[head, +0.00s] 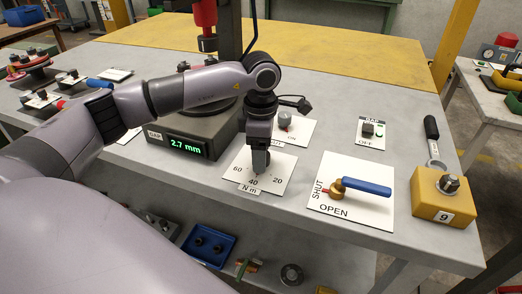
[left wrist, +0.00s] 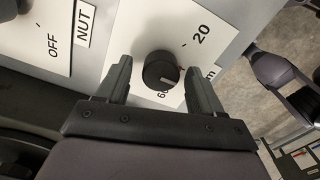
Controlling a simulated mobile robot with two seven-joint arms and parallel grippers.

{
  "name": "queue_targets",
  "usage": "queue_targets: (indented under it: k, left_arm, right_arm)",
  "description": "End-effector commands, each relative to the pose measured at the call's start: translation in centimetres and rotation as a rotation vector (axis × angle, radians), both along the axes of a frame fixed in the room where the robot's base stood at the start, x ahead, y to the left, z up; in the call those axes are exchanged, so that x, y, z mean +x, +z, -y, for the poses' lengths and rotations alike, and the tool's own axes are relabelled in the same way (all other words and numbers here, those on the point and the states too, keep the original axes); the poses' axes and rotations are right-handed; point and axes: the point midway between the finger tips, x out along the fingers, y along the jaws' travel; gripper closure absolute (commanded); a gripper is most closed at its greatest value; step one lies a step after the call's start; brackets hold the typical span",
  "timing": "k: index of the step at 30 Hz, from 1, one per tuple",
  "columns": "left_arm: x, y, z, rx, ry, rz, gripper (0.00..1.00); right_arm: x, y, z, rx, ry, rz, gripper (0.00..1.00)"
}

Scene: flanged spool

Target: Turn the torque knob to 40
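The torque knob (left wrist: 160,70) is a round black knob with a white mark on its top. It stands on a white plate (head: 275,174) marked 60, 40, 20 and N m. In the left wrist view the mark points roughly towards the right finger, and the 40 does not show. I cannot tell the exact setting. My left gripper (left wrist: 158,66) is open, with one finger on each side of the knob and visible gaps. In the head view the left gripper (head: 260,160) points down over the plate and hides the knob.
Right of the plate is a blue-handled valve (head: 358,187) marked SHUT and OPEN. A display box (head: 188,140) reading 2.7 mm stands left. Behind is a knob plate (head: 290,131) with ON showing. A yellow block (head: 440,200) is at the right edge.

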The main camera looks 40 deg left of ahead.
Motion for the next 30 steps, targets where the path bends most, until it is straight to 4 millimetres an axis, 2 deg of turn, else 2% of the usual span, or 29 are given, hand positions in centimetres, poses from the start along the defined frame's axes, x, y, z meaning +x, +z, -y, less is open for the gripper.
queue_targets:
  k: [5, 12, 18, 30]
  left_arm:
    - [0.0, 0.6, 0.0, 0.0, 0.0, 0.001, 0.33]
    - [0.1, 4.4, 0.0, 0.0, -0.001, 0.004, 0.33]
    - [0.0, 6.7, 0.0, -0.001, -0.001, 0.0, 0.33]
    - [0.0, 7.2, 0.0, 0.0, 0.0, 0.0, 0.33]
  right_arm:
    - [0.0, -0.1, 0.0, 0.0, 0.0, 0.0, 1.0]
    - [0.0, -0.3, 0.0, 0.0, 0.0, 0.0, 1.0]
    - [0.0, -0.4, 0.0, 0.0, 0.0, 0.0, 1.0]
    - [0.0, -0.4, 0.0, 0.0, 0.0, 0.0, 1.0]
